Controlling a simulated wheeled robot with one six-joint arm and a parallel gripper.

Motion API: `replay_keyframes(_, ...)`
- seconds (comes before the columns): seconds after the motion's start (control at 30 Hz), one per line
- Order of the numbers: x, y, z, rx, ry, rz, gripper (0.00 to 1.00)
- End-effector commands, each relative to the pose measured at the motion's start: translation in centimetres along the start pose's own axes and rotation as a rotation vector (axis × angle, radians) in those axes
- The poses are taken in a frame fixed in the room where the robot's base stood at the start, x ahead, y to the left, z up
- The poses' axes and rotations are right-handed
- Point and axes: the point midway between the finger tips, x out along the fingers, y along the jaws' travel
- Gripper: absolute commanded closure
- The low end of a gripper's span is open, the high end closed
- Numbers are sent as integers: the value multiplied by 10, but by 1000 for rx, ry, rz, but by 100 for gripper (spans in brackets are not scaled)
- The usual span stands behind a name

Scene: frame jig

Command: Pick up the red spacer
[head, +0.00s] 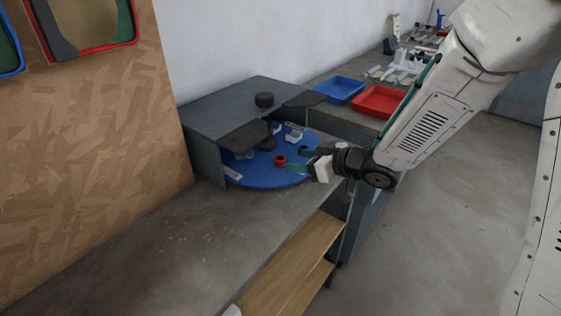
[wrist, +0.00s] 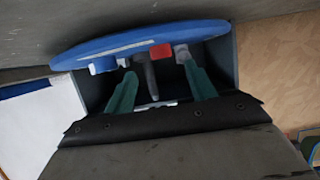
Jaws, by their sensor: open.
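The red spacer (head: 280,160) is a small red ring standing on the blue round turntable (head: 258,181), near its right side. It also shows in the wrist view (wrist: 161,50), between the two green fingers near the right fingertip. My gripper (head: 299,160) comes in from the right, low over the turntable's edge, with its fingers pointing left at the spacer. In the wrist view my gripper (wrist: 157,66) is open, with nothing clasped between its fingers. A small gap shows between fingers and spacer in the head view; contact is hard to judge.
A grey housing (head: 215,103) with dark flaps covers the turntable's back. A dark post (head: 267,142) and white clips (head: 294,135) stand on the turntable. Blue (head: 340,90) and red (head: 379,101) trays lie behind. The grey bench top (head: 150,240) in front is clear.

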Motion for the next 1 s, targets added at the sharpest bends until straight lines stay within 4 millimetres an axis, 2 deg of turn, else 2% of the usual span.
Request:
replay_keyframes(0.23, 24, -1, -1, 0, -2, 2, 44)
replay_keyframes(0.5, 61, -3, -2, 0, -1, 3, 44)
replay_keyframes(0.73, 62, -3, -2, 0, -2, 4, 44)
replay_keyframes(0.9, 62, -3, -2, 0, -2, 5, 91)
replay_keyframes(1.0, 62, -3, -2, 0, -1, 5, 92)
